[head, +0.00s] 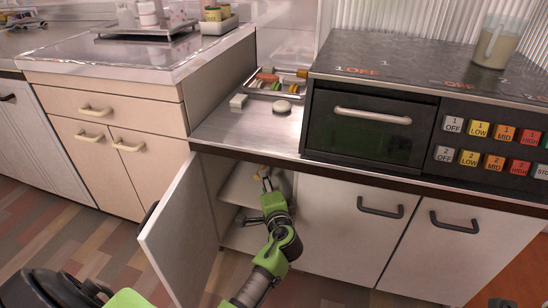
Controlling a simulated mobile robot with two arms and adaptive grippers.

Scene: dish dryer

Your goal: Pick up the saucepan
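I cannot clearly make out a saucepan in the head view. The lower cabinet's left door (178,238) stands open, and a pale shelf (240,188) shows inside. My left arm, green and grey, reaches from the bottom of the picture into this opening. My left gripper (264,180) is at the opening, in front of the shelf. It is small and seen from behind, so whether its fingers are open or hold anything is unclear. Much of the cabinet's inside is dark or hidden by the door and my arm.
A black stove (425,75) with labelled buttons stands on the right counter, with a jug (497,42) on top. A rack (277,86) with small items lies left of it. Closed cabinet doors (345,235) are right of the opening. A sink counter is at left.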

